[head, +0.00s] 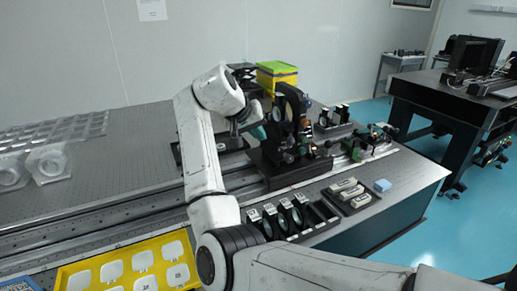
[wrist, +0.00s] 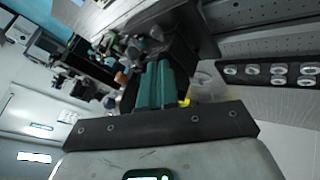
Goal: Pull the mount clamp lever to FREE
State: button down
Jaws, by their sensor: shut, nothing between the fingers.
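My gripper (head: 258,131) is at the left side of a dark optical mount (head: 288,112) on the table rail. In the wrist view its teal fingers (wrist: 156,84) are together, with nothing between them. The mount has a large round black ring and stands on a black base block (head: 290,172). In the wrist view dark mount parts (wrist: 183,50) lie just beyond the fingertips. I cannot make out the clamp lever or its FREE marking. I cannot tell whether the fingers touch the mount.
A yellow-green bin (head: 277,78) stands behind the mount. More optics (head: 368,143) stand along the rail to the right.

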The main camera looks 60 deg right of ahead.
aim_at(290, 138)
jog(key=shift+w+a+r, duration=0.3)
jog(key=shift+w+r, duration=0.1)
jog(key=shift+r, duration=0.1)
jog(key=shift+w+a+r, duration=0.25)
jog(key=shift+w+r, duration=0.15)
jog(key=shift+r, duration=0.05)
jog(key=s+d+f+p, duration=0.1)
jog(key=s+d+f, duration=0.3)
jog(key=d+f, duration=0.3)
jog(key=shift+d+p, duration=0.3)
jog(key=shift+d, duration=0.65)
jog(key=shift+s+d+r+p, duration=0.1)
jog(key=shift+s+p, duration=0.1)
jog(key=shift+p, duration=0.1)
